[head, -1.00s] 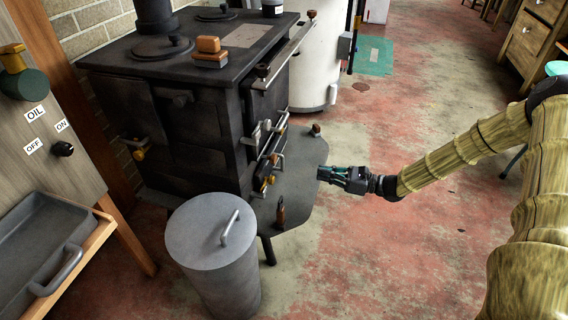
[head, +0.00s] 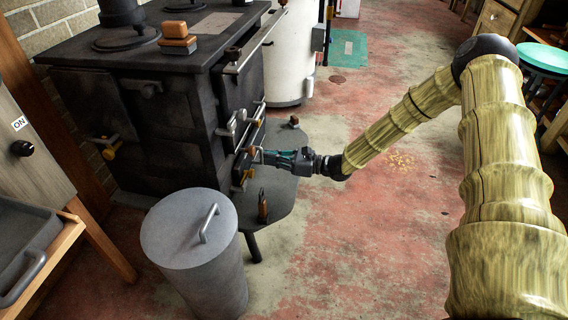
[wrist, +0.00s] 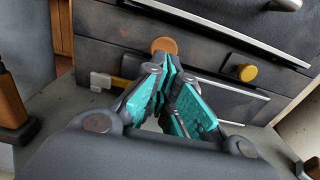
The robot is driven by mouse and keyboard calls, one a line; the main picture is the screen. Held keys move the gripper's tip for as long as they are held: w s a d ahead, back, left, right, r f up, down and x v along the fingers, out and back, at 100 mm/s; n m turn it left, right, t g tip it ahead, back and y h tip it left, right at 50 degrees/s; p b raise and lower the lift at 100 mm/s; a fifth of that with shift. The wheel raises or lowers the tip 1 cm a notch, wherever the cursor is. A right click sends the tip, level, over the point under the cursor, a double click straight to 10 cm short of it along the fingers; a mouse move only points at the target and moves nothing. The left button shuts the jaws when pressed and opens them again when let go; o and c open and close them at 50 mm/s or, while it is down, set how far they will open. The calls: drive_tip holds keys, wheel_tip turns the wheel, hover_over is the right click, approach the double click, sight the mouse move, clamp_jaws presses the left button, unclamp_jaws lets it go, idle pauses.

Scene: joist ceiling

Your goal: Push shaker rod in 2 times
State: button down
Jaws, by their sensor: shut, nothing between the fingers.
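The black stove (head: 180,125) stands at the left in the head view. On its front, a round copper-coloured knob (wrist: 164,45), which looks like the end of the shaker rod, sits just beyond my fingertips in the wrist view. It also shows in the head view as a small orange end (head: 252,151). My gripper (head: 266,157) is shut and empty, pointing at the stove front at that knob's height. In the wrist view its teal fingertips (wrist: 172,66) are close to the knob; I cannot tell whether they touch it. The rod's shaft is hidden.
A yellow knob (wrist: 246,72) and a metal handle bar (wrist: 215,28) are close by on the stove front. A grey lidded bin (head: 190,230) stands in front of the stove. A small wooden-handled piece (head: 263,206) stands on the floor plate. The red floor at right is open.

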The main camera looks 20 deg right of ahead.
drive_tip(key=shift+b+x, duration=0.45)
drive_tip(key=shift+x, duration=1)
drive_tip(key=shift+x, duration=1.5)
drive_tip(key=p+v, duration=0.4)
drive_tip(key=v, duration=1)
drive_tip(key=shift+p, duration=0.3)
